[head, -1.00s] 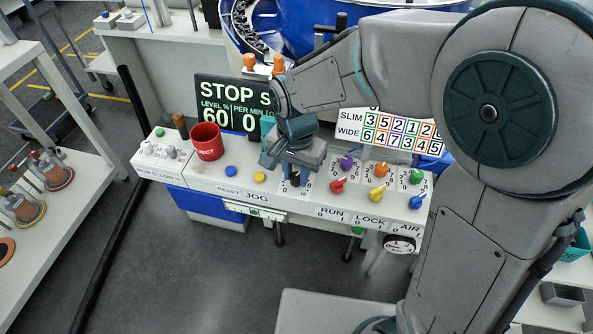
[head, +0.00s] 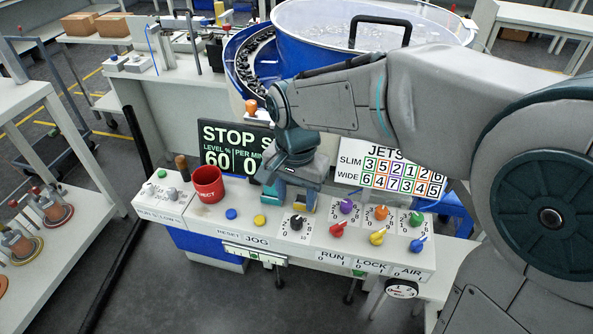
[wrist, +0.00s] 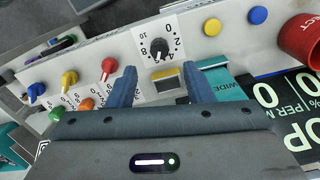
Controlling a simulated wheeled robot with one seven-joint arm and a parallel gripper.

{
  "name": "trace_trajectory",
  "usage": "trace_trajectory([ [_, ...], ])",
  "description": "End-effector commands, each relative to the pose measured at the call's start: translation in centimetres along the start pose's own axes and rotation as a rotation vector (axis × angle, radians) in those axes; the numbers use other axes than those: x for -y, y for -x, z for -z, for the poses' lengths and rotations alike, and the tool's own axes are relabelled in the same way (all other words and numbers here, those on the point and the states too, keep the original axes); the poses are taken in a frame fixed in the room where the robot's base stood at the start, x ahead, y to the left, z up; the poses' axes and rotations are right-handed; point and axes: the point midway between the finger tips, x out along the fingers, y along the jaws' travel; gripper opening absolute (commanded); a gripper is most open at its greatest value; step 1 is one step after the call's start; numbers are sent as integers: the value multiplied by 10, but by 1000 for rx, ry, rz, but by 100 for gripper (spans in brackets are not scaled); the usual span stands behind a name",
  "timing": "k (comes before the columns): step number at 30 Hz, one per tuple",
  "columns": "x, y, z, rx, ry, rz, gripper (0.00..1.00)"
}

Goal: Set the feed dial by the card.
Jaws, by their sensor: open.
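The black dial (head: 296,222), with numbers around it, sits on the sloped front of the white console; it also shows in the wrist view (wrist: 159,47). I cannot read its setting for sure. The white JETS card (head: 392,177) stands behind the console on the right, with SLIM and WIDE rows of coloured-framed numbers. My gripper (head: 289,203) is just behind and above the black dial, apart from it. In the wrist view the two fingers (wrist: 161,84) are spread and empty, with the dial beyond their tips.
Purple (head: 346,206), orange (head: 381,212) and green (head: 416,218) knobs stand right of the dial, with red, yellow and blue levers in front. A STOP display (head: 222,145) stands behind.

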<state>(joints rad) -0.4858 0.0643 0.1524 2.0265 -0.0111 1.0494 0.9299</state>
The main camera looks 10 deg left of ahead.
Motion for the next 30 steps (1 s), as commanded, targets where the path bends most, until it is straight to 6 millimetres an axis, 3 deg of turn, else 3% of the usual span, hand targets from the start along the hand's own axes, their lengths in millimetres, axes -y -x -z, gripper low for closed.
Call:
trace_trajectory([
  [3, 0, 28, 1, -3, -1, 3, 46],
  [10, 0, 60, 1, -1, -2, 1, 46],
  [30, -5, 67, 2, -4, 1, 2, 46],
])
